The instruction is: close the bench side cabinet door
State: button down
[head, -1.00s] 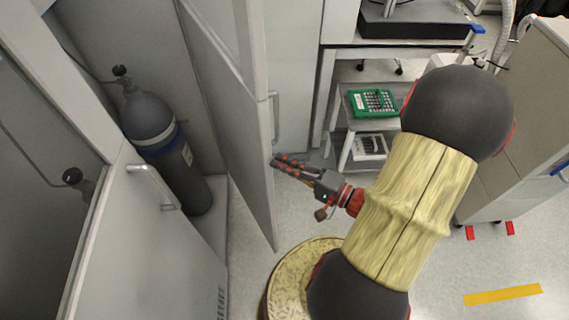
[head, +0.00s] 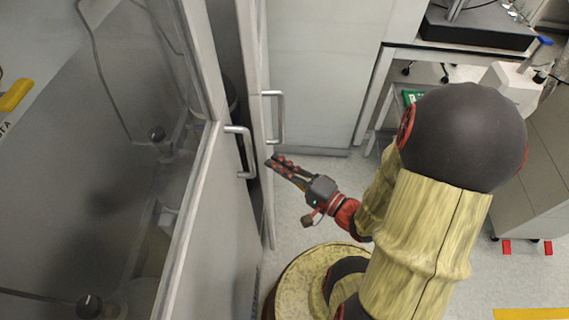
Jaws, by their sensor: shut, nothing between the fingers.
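The bench side cabinet door (head: 252,75) shows nearly edge-on in the head view. It stands slightly ajar, with a narrow dark gap between it and the other cabinet door (head: 215,215). Its silver bar handle (head: 278,118) is on its outer face. My gripper (head: 272,163) is shut and empty. Its fingertips are at the door's outer side, just below the handle; I cannot tell whether they touch the door. Most of the cabinet's inside behind this door is hidden.
The other door has a glass panel and a bar handle (head: 241,150); gas cylinder tops show dimly through the glass. A white bench (head: 400,55) with dark equipment stands at the back right. A grey cabinet (head: 540,180) is at the right. Some floor is clear right of the door.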

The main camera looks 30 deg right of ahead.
jog(key=shift+w+a, duration=0.25)
jog(key=shift+a, duration=0.35)
jog(key=shift+s+d, duration=0.1)
